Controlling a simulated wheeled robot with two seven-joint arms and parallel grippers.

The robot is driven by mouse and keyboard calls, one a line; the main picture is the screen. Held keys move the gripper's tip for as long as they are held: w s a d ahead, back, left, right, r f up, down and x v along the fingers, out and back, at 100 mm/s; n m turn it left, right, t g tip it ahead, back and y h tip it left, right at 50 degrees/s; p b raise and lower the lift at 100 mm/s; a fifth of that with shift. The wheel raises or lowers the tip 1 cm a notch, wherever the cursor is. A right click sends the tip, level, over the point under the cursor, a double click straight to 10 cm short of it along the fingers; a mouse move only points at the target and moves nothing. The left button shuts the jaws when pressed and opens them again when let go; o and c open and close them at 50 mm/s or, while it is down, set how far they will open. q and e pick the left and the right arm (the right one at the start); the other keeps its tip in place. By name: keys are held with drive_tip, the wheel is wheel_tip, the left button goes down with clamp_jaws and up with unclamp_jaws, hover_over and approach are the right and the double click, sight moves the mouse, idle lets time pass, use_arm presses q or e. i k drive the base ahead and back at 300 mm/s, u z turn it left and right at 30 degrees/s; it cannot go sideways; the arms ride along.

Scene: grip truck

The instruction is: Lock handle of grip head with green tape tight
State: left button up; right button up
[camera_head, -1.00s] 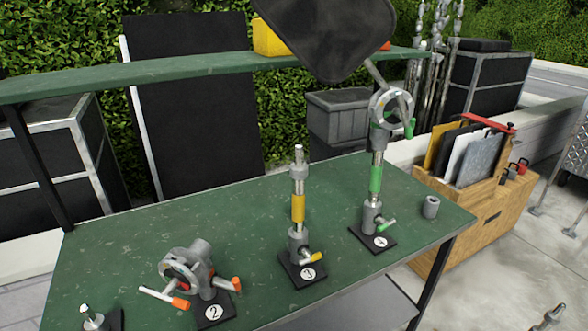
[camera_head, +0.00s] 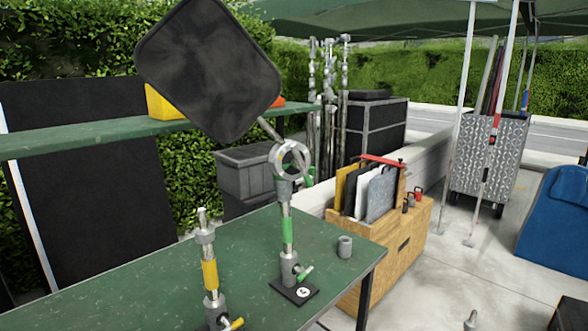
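The grip head (camera_head: 290,160) is a grey round clamp on top of a stand at the right part of the green table. Its handle (camera_head: 310,176) has green tape and points down to the right. The head holds the rod of a black rectangular flag (camera_head: 208,70), which is tilted. The stand's post has a green tape band (camera_head: 287,230) and rises from a black base (camera_head: 296,291) with a white number label. A second green-taped handle (camera_head: 304,273) is low on this stand. Neither of my grippers shows.
A yellow-taped stand (camera_head: 209,270) is on the green table (camera_head: 150,290) to the left. A small grey cylinder (camera_head: 345,246) is near the right table edge. A wooden crate (camera_head: 400,240) with panels stands beyond it. Open concrete floor lies to the right.

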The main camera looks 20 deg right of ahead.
sight(298, 163)
drive_tip(key=k, duration=0.5)
drive_tip(key=z, duration=1)
drive_tip(key=i, duration=1.05)
drive_tip(key=u, duration=1.1)
